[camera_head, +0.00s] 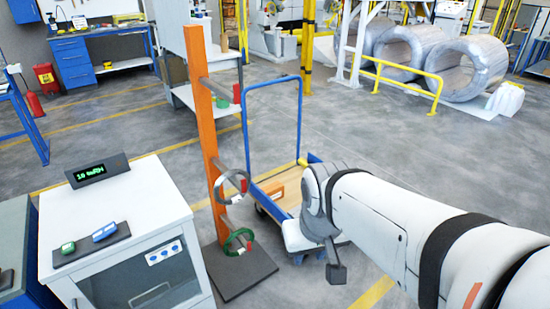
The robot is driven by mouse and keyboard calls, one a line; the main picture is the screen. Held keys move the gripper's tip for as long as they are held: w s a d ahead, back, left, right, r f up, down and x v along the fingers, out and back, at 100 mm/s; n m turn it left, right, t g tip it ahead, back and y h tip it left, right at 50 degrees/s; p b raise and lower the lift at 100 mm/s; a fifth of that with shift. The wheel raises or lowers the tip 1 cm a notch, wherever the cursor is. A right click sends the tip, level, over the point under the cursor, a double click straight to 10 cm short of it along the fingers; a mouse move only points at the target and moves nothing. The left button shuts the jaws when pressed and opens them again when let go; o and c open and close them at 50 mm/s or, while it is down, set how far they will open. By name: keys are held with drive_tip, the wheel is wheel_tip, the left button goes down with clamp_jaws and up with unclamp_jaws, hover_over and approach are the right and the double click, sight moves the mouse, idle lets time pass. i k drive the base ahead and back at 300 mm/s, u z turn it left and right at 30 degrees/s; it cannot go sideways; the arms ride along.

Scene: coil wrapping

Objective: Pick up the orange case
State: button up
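An orange case (280,190) lies on the wooden deck of a blue-framed cart (272,83) near the middle of the view. My white arm reaches in from the lower right. Its end, with my gripper (335,268), hangs in front of the cart's near right corner, to the right of and nearer than the case, apart from it. The fingers are too small and dark to tell whether they are open.
An orange post (205,130) on a dark base holds hanging rings, just left of the cart. A white cabinet (120,220) with a display stands at front left. Wrapped coils (470,68) lie behind yellow rails at the back right. The grey floor right of the cart is clear.

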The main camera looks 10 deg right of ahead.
sight(276, 191)
drive_tip(key=z, duration=0.15)
drive_tip(key=i, duration=1)
drive_tip(key=z, duration=1.85)
drive_tip(key=i, duration=4.1)
drive_tip(key=z, duration=0.05)
